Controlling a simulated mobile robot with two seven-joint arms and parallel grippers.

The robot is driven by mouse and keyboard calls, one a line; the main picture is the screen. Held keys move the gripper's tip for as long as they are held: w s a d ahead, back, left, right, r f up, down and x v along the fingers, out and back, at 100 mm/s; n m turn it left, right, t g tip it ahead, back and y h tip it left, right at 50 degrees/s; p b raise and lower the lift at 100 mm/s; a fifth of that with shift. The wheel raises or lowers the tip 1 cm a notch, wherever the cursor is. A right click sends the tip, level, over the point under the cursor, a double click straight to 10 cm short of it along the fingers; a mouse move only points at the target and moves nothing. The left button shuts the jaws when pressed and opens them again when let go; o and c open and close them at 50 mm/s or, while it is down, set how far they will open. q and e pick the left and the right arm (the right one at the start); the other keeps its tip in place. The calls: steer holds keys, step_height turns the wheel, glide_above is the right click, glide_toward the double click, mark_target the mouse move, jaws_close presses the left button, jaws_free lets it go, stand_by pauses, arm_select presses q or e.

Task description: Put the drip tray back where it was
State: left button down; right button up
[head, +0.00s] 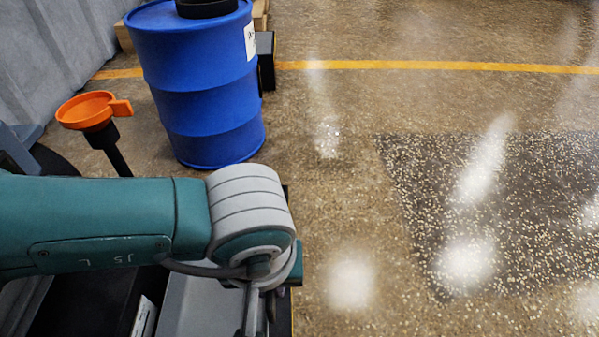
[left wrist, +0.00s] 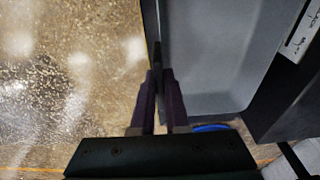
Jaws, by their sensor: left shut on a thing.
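The drip tray, a grey shallow tray (head: 195,305), shows partly below my left forearm in the head view. In the left wrist view its grey inside (left wrist: 215,60) fills the upper middle and looks empty. My left gripper (left wrist: 159,75) is shut on the tray's edge wall, one finger on each side. In the head view the gripper (head: 258,312) is mostly hidden under the wrist, at the tray's right side. The tray's far parts are hidden by my arm. I cannot tell what it rests on. My right gripper is not in view.
A blue drum (head: 205,90) stands beyond my arm. An orange funnel (head: 92,108) on a black stem stands at its left. A dark body with a white label (left wrist: 303,35) borders the tray. The speckled floor (head: 340,220) to the right is clear.

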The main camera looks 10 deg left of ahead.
arm_select(q)
step_height(320, 180, down, 5)
steer(key=b, duration=0.3)
steer(key=shift+r, duration=0.35)
steer(key=c, duration=0.9)
jaws_free()
